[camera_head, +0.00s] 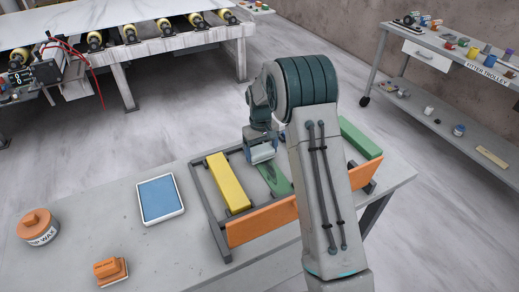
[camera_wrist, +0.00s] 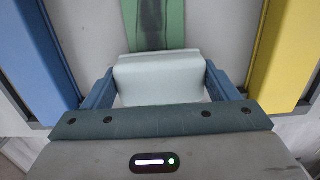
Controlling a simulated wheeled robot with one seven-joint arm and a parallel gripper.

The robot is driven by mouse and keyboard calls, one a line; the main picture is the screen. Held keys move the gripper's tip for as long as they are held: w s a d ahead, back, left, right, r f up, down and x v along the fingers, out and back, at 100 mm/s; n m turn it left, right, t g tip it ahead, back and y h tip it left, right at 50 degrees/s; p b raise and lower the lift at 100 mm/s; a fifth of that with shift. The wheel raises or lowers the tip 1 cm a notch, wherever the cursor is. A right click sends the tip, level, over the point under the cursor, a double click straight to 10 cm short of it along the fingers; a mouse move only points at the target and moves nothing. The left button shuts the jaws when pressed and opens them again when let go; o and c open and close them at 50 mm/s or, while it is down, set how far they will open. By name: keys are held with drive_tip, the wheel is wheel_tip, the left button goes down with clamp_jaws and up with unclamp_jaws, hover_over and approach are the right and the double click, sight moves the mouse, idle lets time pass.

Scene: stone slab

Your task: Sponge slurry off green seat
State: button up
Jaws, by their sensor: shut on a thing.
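My gripper (camera_head: 262,148) is shut on a pale white sponge (camera_head: 262,154), and both also show in the wrist view, the gripper (camera_wrist: 160,88) with its blue fingers on either side of the sponge (camera_wrist: 158,68). The green seat (camera_head: 278,184) is a flat strip in the rack, partly hidden by my arm. In the wrist view the green seat (camera_wrist: 176,22) runs out beyond the sponge and bears a dark, wet-looking smear (camera_wrist: 152,22) along it. The sponge is over the near end of the seat in that view; I cannot tell whether it touches.
A yellow bar (camera_head: 228,183) and a blue bar (camera_wrist: 45,50) flank the green seat. An orange rail (camera_head: 262,219) fronts the rack. A blue-topped tray (camera_head: 160,199), wax tin (camera_head: 38,227) and orange block (camera_head: 110,270) stand left. Another green bar (camera_head: 359,139) lies right.

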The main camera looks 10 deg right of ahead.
sight(281, 186)
drive_tip(key=shift+s+d+f+b, duration=0.1)
drive_tip(key=shift+s+d+b, duration=0.15)
drive_tip(key=shift+s, duration=0.3)
drive_tip(key=shift+s+d+f+b, duration=0.1)
drive_tip(key=shift+s+d, duration=0.15)
drive_tip(key=shift+s, duration=0.3)
drive_tip(key=shift+s+d+f+b, duration=0.1)
drive_tip(key=shift+s+d+b, duration=0.4)
drive_tip(key=shift+s, duration=1.15)
drive_tip(key=shift+s+d+f+b, duration=0.1)
drive_tip(key=shift+s+d+b, duration=0.4)
drive_tip(key=shift+s, duration=1.2)
drive_tip(key=shift+s+d+f+b, duration=0.1)
drive_tip(key=shift+s+d+b, duration=0.4)
drive_tip(key=shift+s, duration=1.15)
drive_tip(key=shift+d, duration=0.1)
drive_tip(key=shift+r+p, duration=0.5)
drive_tip(key=shift+p, duration=0.05)
drive_tip(key=shift+c, duration=0.3)
drive_tip(key=r, duration=0.1)
drive_tip(key=r+p, duration=0.2)
drive_tip(key=shift+s+d, duration=0.2)
drive_tip(key=shift+s, duration=0.05)
drive_tip(key=shift+c, duration=0.2)
drive_tip(key=shift+w+a+r+p, duration=0.1)
drive_tip(key=shift+r+p, duration=0.3)
drive_tip(key=shift+r, duration=0.2)
drive_tip(key=shift+w+a+r+p, duration=0.1)
drive_tip(key=shift+r+p, duration=0.25)
drive_tip(key=shift+r, duration=0.25)
